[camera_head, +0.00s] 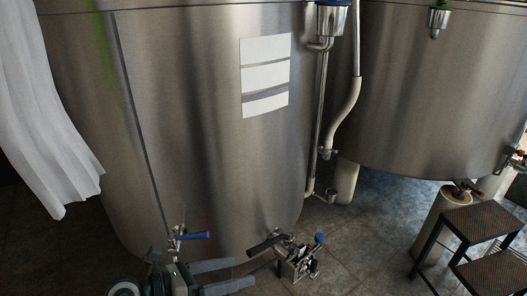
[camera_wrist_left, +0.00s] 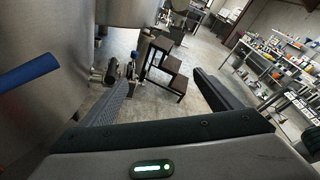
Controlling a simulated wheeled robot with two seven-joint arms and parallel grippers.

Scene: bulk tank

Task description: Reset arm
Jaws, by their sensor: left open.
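My left gripper (camera_head: 232,276) is low in the head view, in front of the large steel tank (camera_head: 200,120). Its two fingers are apart with nothing between them. In the left wrist view the open fingers (camera_wrist_left: 160,98) frame bare floor and a step stool. A blue-handled valve (camera_head: 193,236) stands just above and behind the gripper in the head view. The blue handle also shows close at the left edge of the wrist view (camera_wrist_left: 28,72). My right gripper is in neither view.
A black-handled valve assembly (camera_head: 298,258) sits right of the gripper, low by the tank. A second tank (camera_head: 430,90) and a dark step stool (camera_head: 470,228) stand to the right. A white curtain (camera_head: 42,120) hangs at left. Shelves with small items (camera_wrist_left: 280,65) stand beyond open floor.

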